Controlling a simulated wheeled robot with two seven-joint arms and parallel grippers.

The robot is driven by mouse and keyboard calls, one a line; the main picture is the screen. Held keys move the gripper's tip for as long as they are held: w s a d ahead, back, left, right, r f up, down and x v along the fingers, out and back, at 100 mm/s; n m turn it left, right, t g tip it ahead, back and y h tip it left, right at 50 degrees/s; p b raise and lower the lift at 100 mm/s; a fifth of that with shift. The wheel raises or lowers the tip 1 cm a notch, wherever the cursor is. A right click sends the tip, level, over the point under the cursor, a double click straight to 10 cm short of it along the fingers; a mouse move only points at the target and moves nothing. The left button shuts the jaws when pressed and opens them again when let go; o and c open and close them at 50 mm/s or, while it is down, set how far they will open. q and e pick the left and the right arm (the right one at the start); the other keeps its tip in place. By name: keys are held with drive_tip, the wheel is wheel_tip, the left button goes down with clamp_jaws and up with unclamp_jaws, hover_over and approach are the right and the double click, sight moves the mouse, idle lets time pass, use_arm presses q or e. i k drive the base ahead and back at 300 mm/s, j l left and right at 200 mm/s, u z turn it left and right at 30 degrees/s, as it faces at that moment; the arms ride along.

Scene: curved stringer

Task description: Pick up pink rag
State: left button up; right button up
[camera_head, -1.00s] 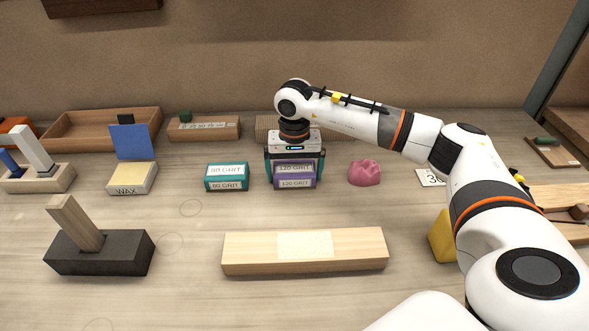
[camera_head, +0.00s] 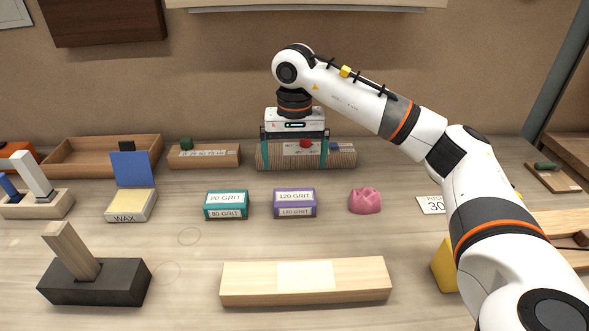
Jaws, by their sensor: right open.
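The pink rag (camera_head: 365,200) is a small crumpled lump on the bench, right of the purple 120 grit block (camera_head: 295,204). My right gripper (camera_head: 294,158) is behind and left of the rag, in front of a wooden block at the back of the bench. It is raised, with its teal-edged fingers pointing down and spread apart. My left gripper is not in view.
A teal grit block (camera_head: 226,205) stands left of the purple one. A pale wooden piece (camera_head: 305,283) lies in front. A yellow object (camera_head: 443,266) and a number card (camera_head: 431,205) are to the right, near my arm. Bare bench surrounds the rag.

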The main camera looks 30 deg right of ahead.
sight(366, 201)
drive_tip(key=k+j, duration=1.2)
drive_tip(key=k, duration=0.1)
